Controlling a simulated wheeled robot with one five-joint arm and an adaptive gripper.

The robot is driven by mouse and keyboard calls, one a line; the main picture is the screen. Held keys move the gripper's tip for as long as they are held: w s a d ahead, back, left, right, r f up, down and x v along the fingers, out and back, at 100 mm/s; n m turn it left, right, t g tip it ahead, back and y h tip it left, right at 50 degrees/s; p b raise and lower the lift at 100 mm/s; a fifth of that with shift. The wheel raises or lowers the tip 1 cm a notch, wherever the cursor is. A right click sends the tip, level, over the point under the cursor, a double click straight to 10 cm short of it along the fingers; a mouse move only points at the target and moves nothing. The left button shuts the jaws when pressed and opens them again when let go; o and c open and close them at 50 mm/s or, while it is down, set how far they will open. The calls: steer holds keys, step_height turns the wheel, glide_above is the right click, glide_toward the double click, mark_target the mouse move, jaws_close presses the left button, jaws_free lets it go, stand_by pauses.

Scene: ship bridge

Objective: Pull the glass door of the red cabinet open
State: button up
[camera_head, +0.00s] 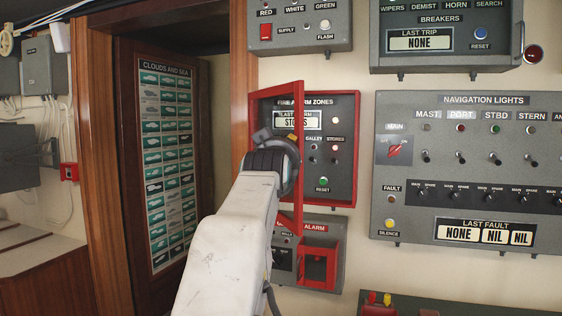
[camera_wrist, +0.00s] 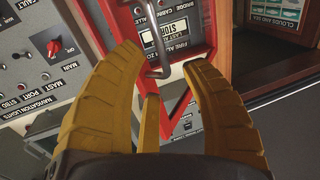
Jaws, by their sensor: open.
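The red cabinet (camera_head: 357,150), marked fire alarm zones, hangs on the wall in the middle of the head view. Its red-framed glass door (camera_head: 299,150) stands partly open, hinged on the left, its free edge swung out toward me. My gripper (camera_head: 277,138) is at the door, and my arm covers the cabinet's lower left. In the wrist view my gripper's yellow fingers (camera_wrist: 163,60) are spread apart. A grey metal handle (camera_wrist: 167,73) lies across the space between the fingertips. I cannot tell whether a finger touches it.
A grey alarm box with a small red frame (camera_head: 319,265) is just below the cabinet. The navigation lights panel (camera_head: 470,170) is to the right. A wooden doorway (camera_head: 100,150) with a cloud chart (camera_head: 167,160) is to the left.

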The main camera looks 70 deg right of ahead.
steer(key=v, duration=0.8)
steer(key=shift+s+f, duration=0.15)
steer(key=shift+f, duration=0.1)
steer(key=shift+a, duration=0.1)
